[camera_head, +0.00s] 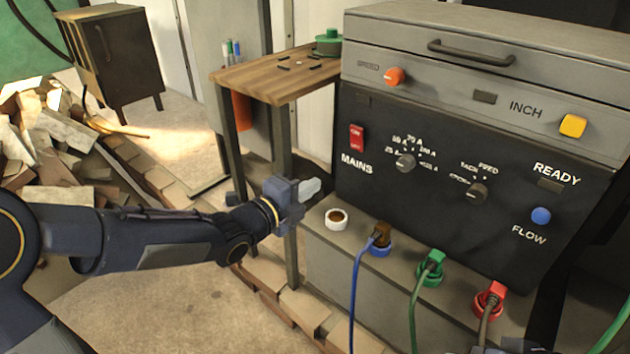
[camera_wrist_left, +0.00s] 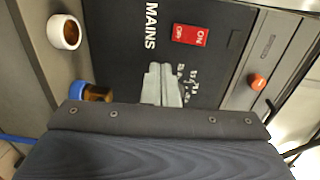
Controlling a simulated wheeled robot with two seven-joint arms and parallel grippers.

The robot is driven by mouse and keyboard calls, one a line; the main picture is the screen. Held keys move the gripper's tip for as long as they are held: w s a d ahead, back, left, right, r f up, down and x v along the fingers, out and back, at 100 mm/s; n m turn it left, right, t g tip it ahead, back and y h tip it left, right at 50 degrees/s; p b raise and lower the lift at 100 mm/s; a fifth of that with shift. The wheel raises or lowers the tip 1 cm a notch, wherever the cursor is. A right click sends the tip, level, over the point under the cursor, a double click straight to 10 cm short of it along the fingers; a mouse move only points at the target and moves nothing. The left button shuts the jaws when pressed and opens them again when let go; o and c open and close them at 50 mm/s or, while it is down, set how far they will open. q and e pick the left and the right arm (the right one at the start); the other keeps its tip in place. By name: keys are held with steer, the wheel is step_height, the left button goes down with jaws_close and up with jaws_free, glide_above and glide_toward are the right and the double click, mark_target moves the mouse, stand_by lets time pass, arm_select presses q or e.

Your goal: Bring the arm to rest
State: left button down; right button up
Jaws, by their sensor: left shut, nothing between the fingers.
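My left arm reaches in from the left in the head view. Its gripper (camera_head: 309,188) is shut and empty, with pale fingers, in front of the black machine panel (camera_head: 440,190) and up left of the white-rimmed socket (camera_head: 336,219). In the left wrist view the shut fingers (camera_wrist_left: 163,85) show against the panel, beside the red MAINS switch (camera_wrist_left: 189,35). The gripper appears apart from the panel. My right gripper cannot be made out; only a dark piece shows at the bottom edge of the head view.
Blue (camera_head: 379,240), green (camera_head: 431,266) and red (camera_head: 489,298) plugs with cables sit on the ledge below the panel. A wooden table (camera_head: 270,77) stands behind the gripper. Wood scraps (camera_head: 75,160) lie at the left. Open floor (camera_head: 200,300) shows below my arm.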

stand_by(0.3)
